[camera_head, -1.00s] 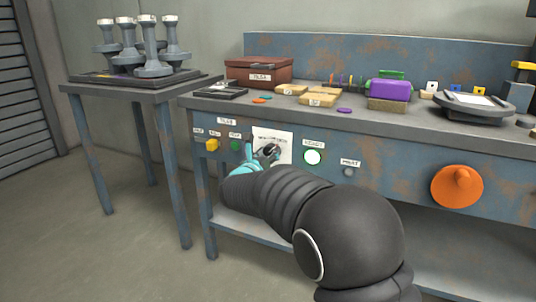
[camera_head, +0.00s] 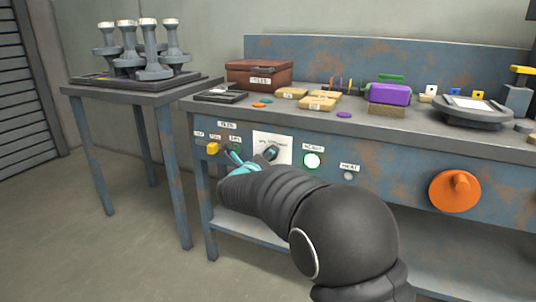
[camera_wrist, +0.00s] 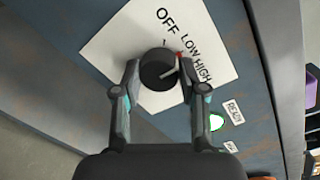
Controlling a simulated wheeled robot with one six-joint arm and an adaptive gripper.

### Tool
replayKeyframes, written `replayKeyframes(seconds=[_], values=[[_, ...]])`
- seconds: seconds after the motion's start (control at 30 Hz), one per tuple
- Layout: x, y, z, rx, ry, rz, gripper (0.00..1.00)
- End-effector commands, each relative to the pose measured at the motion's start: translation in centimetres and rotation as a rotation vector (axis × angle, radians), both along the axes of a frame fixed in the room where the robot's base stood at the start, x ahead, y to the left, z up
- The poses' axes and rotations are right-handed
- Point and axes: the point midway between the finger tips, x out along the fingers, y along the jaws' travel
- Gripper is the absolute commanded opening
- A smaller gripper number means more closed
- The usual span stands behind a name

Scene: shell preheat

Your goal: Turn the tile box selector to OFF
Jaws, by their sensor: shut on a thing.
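The tile box selector is a black round knob (camera_wrist: 157,68) on a white label plate (camera_wrist: 112,45) printed OFF, LOW and HIGH. A light line on the knob points to the right in the wrist view, toward the HIGH side, and a red mark sits at its upper right edge. My gripper (camera_wrist: 159,77) has one finger on each side of the knob and is shut on it. In the head view the knob (camera_head: 271,153) is on the bench front, partly hidden by my gripper, and the white plate (camera_head: 284,143) shows behind it.
A yellow button (camera_head: 212,149) is left of the selector. A lit green-white button (camera_head: 312,160) and a large orange knob (camera_head: 455,191) are to the right. The bench top holds a brown box (camera_head: 258,74) and a purple block (camera_head: 389,94). A side table (camera_head: 150,95) stands at left.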

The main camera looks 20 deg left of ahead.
Motion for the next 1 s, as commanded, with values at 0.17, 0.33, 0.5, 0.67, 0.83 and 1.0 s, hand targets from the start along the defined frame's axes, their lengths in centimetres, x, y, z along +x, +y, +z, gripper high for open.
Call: replayKeyframes(seconds=[0.17,0.33,0.5,0.67,0.83,1.0], values=[[0.02,0.08,0.42,-0.166,0.013,0.001,0.07],[0.03,0.09,0.44,-0.328,0.025,0.001,0.07],[0.03,0.14,0.45,-0.48,0.037,0.002,0.07],[0.03,0.15,0.37,-0.604,0.047,0.001,0.07],[0.03,0.18,0.32,-0.704,0.054,0.002,0.07],[0.03,0.19,0.24,-0.77,0.059,0.002,0.07]])
